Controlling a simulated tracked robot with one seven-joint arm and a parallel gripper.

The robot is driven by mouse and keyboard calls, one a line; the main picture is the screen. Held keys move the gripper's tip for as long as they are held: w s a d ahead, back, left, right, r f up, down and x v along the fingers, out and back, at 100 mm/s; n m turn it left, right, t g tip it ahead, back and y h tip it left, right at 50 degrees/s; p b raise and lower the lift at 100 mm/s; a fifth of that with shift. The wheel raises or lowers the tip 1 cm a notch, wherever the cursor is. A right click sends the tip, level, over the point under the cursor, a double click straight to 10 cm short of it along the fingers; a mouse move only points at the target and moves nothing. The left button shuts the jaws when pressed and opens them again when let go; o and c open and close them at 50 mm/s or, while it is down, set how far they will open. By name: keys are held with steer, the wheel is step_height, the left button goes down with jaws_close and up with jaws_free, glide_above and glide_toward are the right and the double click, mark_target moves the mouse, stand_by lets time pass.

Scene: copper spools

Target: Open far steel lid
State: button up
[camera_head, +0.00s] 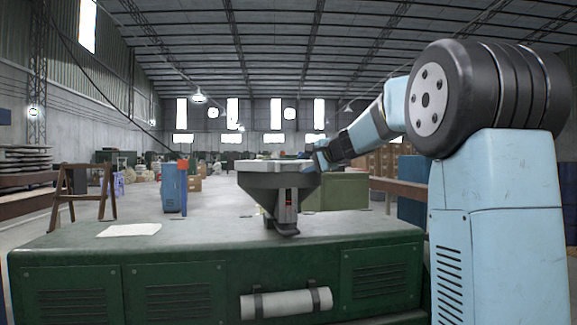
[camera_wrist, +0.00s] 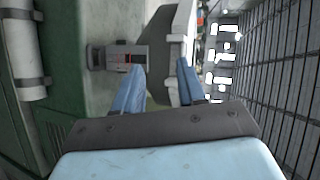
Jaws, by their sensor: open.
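A dark, tapered hopper-like stand (camera_head: 275,186) is upright on the green cabinet top, with flat light-grey steel lids (camera_head: 262,165) over its top; I cannot clearly tell the far lid from the near one. My gripper (camera_head: 318,158) is at the right end of that top, seen small and partly merged with the stand's edge. In the wrist view my gripper (camera_wrist: 160,66) is open, its two blue fingers apart with nothing held. The stand's tapered side (camera_wrist: 172,42) shows sideways just beyond the fingertips. Contact with the lid cannot be told.
The green cabinet (camera_head: 170,255) fills the front, with a white roll (camera_head: 286,303) strapped to its face. A white sheet (camera_head: 129,230) lies on the left of its top, which is otherwise mostly clear. A green box (camera_head: 340,192) stands behind to the right.

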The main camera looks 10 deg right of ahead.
steer(key=m+t, duration=0.2)
glide_toward(292, 163)
steer(key=x, duration=1.1)
steer(key=shift+c, duration=0.3)
steer(key=shift+f, duration=0.1)
jaws_close()
steer(key=shift+g, duration=0.3)
